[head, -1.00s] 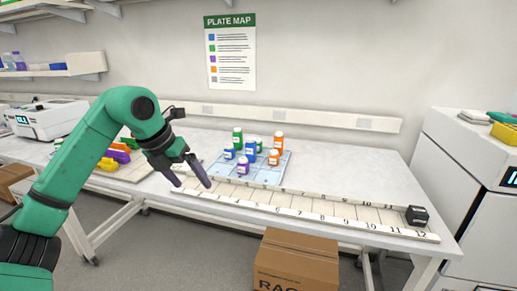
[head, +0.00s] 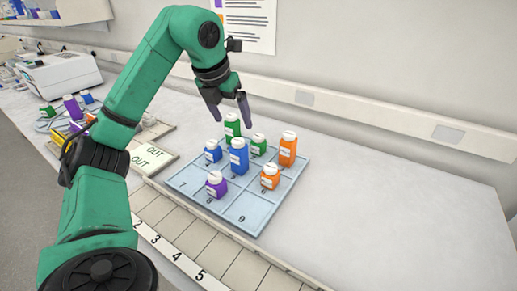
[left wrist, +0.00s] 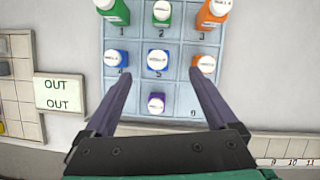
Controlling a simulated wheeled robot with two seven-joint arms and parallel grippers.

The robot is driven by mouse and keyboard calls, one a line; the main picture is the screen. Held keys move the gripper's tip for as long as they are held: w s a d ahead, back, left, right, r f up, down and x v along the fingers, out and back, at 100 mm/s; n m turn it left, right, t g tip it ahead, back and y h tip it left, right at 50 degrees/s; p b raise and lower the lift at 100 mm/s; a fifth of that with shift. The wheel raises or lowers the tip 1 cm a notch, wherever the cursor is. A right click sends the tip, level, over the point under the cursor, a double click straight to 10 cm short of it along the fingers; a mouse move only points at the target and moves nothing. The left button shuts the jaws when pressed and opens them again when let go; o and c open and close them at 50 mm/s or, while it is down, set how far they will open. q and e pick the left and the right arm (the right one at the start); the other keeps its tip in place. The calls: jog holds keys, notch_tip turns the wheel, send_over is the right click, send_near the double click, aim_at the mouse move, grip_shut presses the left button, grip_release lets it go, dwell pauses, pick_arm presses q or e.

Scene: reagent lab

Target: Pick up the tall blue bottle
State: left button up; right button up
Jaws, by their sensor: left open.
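The tall blue bottle (head: 238,160) has a white cap and stands upright in the middle cell of the light blue tray (head: 247,212). In the left wrist view, the tall blue bottle (left wrist: 157,73) is seen from above, ahead and between the lines of the two fingers. My left gripper (head: 231,116) is open and empty, pointing down above the back part of the tray, apart from the bottles. A shorter blue bottle (head: 213,152) stands to the left of the tall one. My right gripper is not in view.
Green bottles (head: 232,126) stand behind, orange bottles (head: 288,150) to the right, and a purple bottle (head: 216,186) in front of the tall blue one. OUT plates (head: 152,158) lie left of the tray. The bench to the right is clear.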

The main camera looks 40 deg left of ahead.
aim_at(241, 148)
pick_arm(q)
jog(key=f, duration=0.2)
jog(key=f+b, duration=0.1)
jog(key=f, duration=0.1)
jog(key=a+f, duration=0.1)
jog(key=f, duration=0.1)
jog(key=shift+w+f, duration=0.2)
jog(key=shift+w, duration=0.1)
jog(key=x, duration=0.7)
jog(key=shift+w+d+r, duration=0.1)
jog(key=shift+w+r, duration=0.1)
jog(key=shift+w, duration=0.15)
jog(key=shift+w+f, duration=0.1)
jog(key=shift+f, duration=0.1)
grip_shut()
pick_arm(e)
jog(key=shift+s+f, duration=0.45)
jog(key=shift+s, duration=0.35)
